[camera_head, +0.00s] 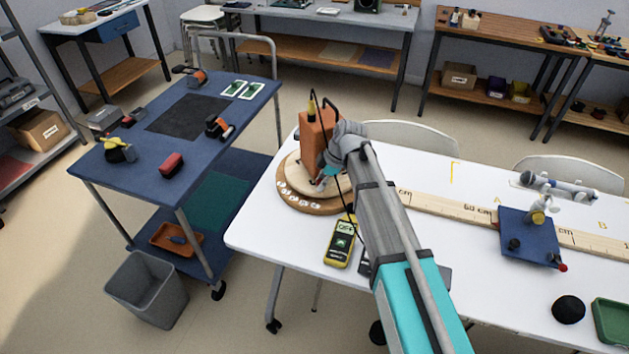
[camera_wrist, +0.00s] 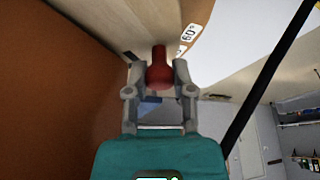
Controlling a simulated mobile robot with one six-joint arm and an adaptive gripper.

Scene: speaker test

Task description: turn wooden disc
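The wooden disc (camera_head: 290,184) lies on a round darker wooden base (camera_head: 312,206) at the left end of the white table, with white number labels along its edge. A label reading about 60 also shows in the wrist view (camera_wrist: 188,34). An orange box-shaped speaker (camera_head: 312,138) stands upright on the disc. A red peg (camera_wrist: 160,68) shows in the wrist view beside the speaker's side. My gripper (camera_wrist: 160,72) has one finger on each side of the peg, seemingly touching it. In the head view my arm hides most of the gripper and the peg.
A yellow meter (camera_head: 341,243) lies in front of the disc, and a dark cable hangs beside the speaker. A long wooden ruler (camera_head: 440,207) runs rightward to a blue block (camera_head: 528,238). A blue cart (camera_head: 185,133) stands left of the white table (camera_head: 262,236).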

